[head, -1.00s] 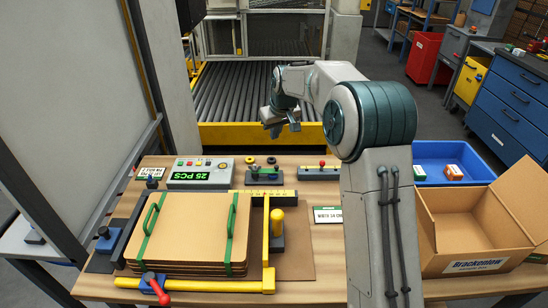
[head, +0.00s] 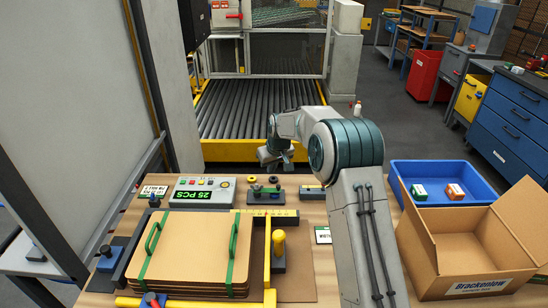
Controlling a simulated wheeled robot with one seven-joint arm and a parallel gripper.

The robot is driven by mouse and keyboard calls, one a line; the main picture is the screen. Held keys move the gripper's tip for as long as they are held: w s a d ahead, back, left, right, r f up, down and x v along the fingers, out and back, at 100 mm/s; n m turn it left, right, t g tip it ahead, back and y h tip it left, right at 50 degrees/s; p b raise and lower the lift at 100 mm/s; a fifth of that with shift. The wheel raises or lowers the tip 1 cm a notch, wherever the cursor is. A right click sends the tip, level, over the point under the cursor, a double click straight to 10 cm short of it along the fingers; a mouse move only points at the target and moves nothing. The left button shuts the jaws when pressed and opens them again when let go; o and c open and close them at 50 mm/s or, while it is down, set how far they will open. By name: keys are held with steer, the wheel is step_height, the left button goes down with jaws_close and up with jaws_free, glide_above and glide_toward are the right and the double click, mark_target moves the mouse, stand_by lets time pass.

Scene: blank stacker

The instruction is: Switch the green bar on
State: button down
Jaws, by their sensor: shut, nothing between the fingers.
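I cannot tell for sure which part is the green bar. A small dark block with knobs (head: 265,193) stands at the back of the bench, right of the control box (head: 202,191), whose green display reads 25 PCS. A second low block (head: 312,192) beside it is partly hidden by my arm. Green handled straps (head: 234,248) lie over the stacked tan sheets (head: 194,244). My gripper (head: 274,163) is shut and empty, seen beyond the bench's back edge in the head view, above and behind the knobbed block. Its fingertips are small and dark here.
A yellow-knobbed post (head: 279,246) and yellow rule frame (head: 267,272) border the stack. An open cardboard box (head: 480,286) and a blue tray (head: 450,205) stand right of my arm. A roller conveyor (head: 252,108) lies behind the bench.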

mark_target(276, 188)
steer(key=shift+x, duration=0.85)
steer(key=s, duration=0.1)
steer(key=s+d, duration=0.1)
steer(key=shift+s+d+p, duration=0.25)
steer(key=shift+s+p, duration=0.1)
steer(key=shift+s+d+f, duration=0.2)
steer(key=shift+s+f, duration=0.05)
steer(key=shift+s, duration=0.2)
steer(key=shift+s+a, duration=0.15)
